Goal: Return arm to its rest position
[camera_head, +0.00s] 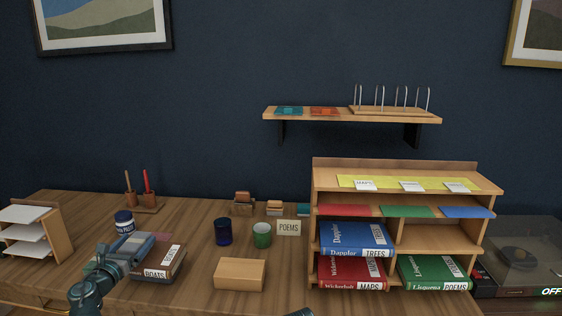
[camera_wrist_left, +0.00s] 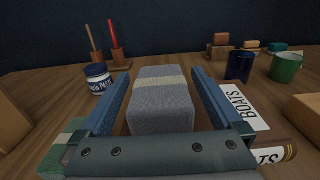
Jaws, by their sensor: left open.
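My left gripper (camera_head: 138,243) is at the left of the desk, over or beside a stack of books labelled BOATS (camera_head: 160,267). In the left wrist view its two blue fingers (camera_wrist_left: 160,76) are spread apart. A grey block with a beige band (camera_wrist_left: 162,105) shows between the fingers, with gaps on both sides. Whether it rests on the books or the desk is hidden. The BOATS label (camera_wrist_left: 234,106) lies just right of the fingers. My right gripper is not seen; only a small dark piece shows at the bottom edge of the head view.
A paste jar (camera_head: 123,222) stands just behind the gripper. A blue cup (camera_head: 223,232), a green mug (camera_head: 262,235) and a wooden box (camera_head: 240,273) stand to the right. A bookshelf (camera_head: 400,165) with books is further right. A tray rack (camera_head: 55,235) is at far left.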

